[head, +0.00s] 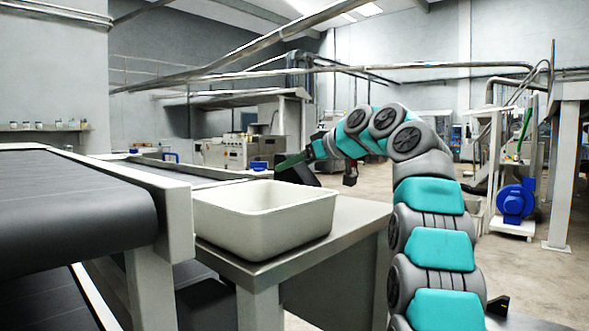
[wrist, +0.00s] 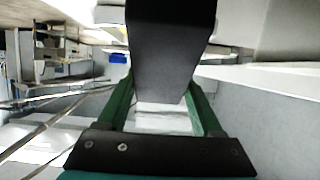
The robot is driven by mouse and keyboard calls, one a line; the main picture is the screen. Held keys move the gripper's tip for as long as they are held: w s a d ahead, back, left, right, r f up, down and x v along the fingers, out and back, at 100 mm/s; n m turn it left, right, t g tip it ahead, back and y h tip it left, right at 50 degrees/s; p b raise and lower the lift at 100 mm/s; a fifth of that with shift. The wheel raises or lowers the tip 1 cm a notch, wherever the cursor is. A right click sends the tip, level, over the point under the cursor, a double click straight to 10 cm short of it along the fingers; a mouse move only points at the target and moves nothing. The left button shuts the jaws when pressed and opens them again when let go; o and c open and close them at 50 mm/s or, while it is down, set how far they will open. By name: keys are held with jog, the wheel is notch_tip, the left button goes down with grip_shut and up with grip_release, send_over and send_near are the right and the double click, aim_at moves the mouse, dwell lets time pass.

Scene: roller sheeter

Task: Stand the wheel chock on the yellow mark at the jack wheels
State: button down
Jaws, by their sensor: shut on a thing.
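The wheel chock, a dark grey-black block (head: 300,172), is in my gripper (head: 290,161) above the worktable in the head view. It also fills the top middle of the wrist view (wrist: 170,50), between the two green fingers of my gripper (wrist: 168,88). The fingers are shut on it, one on each side. The chock is in the air, beyond the white bin; its lower end is partly hidden behind the bin rim. I cannot make out the yellow mark or the jack wheels in either view.
A white open bin (head: 268,238) stands on the grey metal table (head: 350,222). A black belt conveyor (head: 75,205) is at the left. A blue motor unit (head: 515,203) and a grey post (head: 563,180) stand on the right. Open floor (head: 545,275) shows at the right.

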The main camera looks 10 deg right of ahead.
jog(key=shift+r, duration=0.4)
jog(key=s+d+r+b, duration=0.1)
jog(key=s+d+b, duration=0.15)
jog(key=s, duration=0.45)
jog(key=s+d+r+b, duration=0.1)
jog(key=s+d+b, duration=0.15)
jog(key=s, duration=0.55)
notch_tip(320, 180, up, 6)
jog(key=p, duration=0.6)
jog(key=shift+d+r, duration=0.15)
jog(key=shift+d, duration=0.3)
